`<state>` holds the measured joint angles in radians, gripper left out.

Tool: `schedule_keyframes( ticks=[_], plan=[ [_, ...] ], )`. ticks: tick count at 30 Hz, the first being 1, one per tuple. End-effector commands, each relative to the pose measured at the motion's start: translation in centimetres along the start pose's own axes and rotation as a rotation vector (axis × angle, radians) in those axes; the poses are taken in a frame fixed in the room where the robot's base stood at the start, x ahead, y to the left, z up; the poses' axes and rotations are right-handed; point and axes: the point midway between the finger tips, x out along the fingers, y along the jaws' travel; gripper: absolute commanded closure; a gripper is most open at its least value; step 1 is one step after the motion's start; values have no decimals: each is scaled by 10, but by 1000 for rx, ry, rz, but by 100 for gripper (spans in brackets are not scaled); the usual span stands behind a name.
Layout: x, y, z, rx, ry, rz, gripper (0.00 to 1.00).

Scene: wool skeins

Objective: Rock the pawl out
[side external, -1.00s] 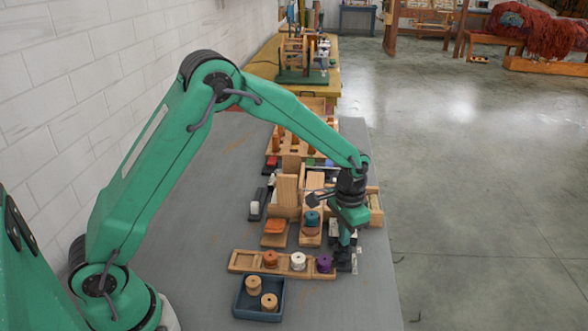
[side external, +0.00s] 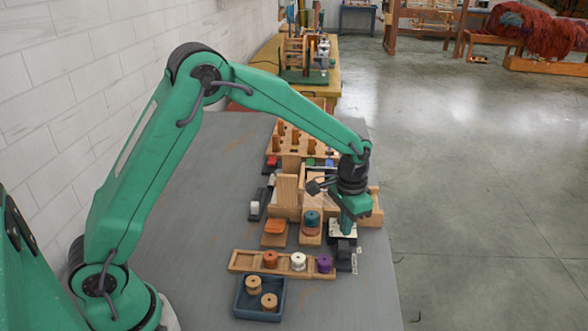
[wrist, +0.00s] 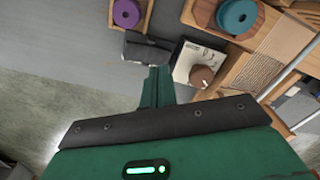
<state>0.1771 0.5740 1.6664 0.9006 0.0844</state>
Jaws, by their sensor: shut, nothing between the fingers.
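My gripper (side external: 346,228) is shut and empty. It points down above a white-faced box (side external: 341,239) near the right edge of the grey bench. In the wrist view my closed green fingers (wrist: 157,86) show beside this white box (wrist: 187,62), which has a round brown knob (wrist: 201,76) on it. A dark block (wrist: 147,49) lies just past the fingertips; it shows in the side view (side external: 344,252) in front of the white box. I cannot make out the pawl for certain in either view. Whether the fingers touch anything is unclear.
A wooden tray (side external: 240,262) holds orange, white and purple spools. A blue bin (side external: 246,312) with two tan spools is in front of it. A teal spool (side external: 312,218) stands left of my gripper. Wooden fixtures (side external: 368,215) stand behind. The bench is bare to the left.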

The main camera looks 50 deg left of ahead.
Motion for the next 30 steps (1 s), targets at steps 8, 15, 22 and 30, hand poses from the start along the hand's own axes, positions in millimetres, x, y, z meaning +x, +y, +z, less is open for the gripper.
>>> schedule_keyframes(
  ticks=[8,15,22,30],
  plan=[
    [-16,0,0,0,2,0,100],
    [-30,0,0,0,1,0,100],
    [-36,0,0,0,0,0,100],
    [-36,0,0,0,0,0,100]
  ],
)
